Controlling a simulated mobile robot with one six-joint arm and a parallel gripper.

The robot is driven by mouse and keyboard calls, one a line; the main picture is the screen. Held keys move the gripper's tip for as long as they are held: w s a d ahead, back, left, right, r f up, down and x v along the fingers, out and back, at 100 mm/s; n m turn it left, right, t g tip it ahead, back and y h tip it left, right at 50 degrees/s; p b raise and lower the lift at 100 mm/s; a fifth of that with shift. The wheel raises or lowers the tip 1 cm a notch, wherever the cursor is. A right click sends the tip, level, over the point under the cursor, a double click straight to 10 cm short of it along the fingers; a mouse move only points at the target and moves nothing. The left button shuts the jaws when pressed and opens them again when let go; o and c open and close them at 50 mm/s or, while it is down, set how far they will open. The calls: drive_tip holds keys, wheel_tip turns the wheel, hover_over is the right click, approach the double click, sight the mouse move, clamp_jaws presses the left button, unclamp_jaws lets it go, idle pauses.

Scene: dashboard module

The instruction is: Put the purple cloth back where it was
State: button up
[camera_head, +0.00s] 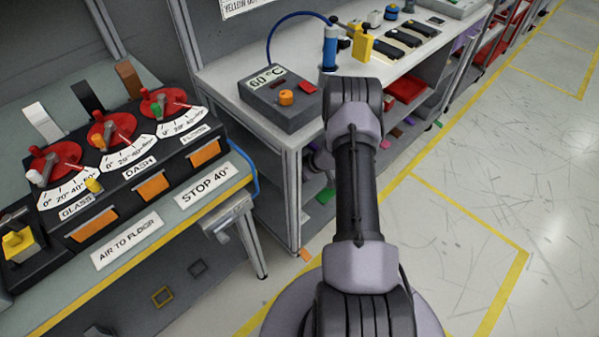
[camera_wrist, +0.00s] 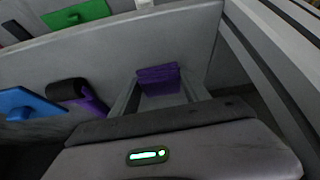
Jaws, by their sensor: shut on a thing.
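In the wrist view a folded purple cloth (camera_wrist: 157,73) is between the two grey fingers of my gripper (camera_wrist: 158,86), which is shut on it. I cannot tell whether the cloth touches a surface below. In the head view my own arm hides most of the gripper, which reaches low at the bench's open side; the held cloth cannot be made out there.
The bench (camera_head: 215,83) carries a grey 60 °C box (camera_head: 263,108). Floor at the right (camera_head: 470,180) is clear.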

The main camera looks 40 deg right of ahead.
drive_tip(key=shift+s+a+f, duration=0.1)
drive_tip(key=shift+f, duration=0.2)
drive_tip(key=shift+s+f, duration=0.15)
drive_tip(key=o, duration=1.2)
drive_tip(key=shift+f, duration=0.1)
drive_tip(key=shift+o, duration=1.3)
drive_tip(key=shift+a+f, duration=0.1)
drive_tip(key=shift+s, duration=0.1)
drive_tip(key=w+p+v, duration=0.1)
drive_tip(key=p+v, duration=0.2)
drive_tip(key=v, duration=0.9)
drive_tip(key=shift+d+r, duration=0.2)
drive_tip(key=shift+r, duration=0.45)
drive_tip(key=shift+s, duration=0.1)
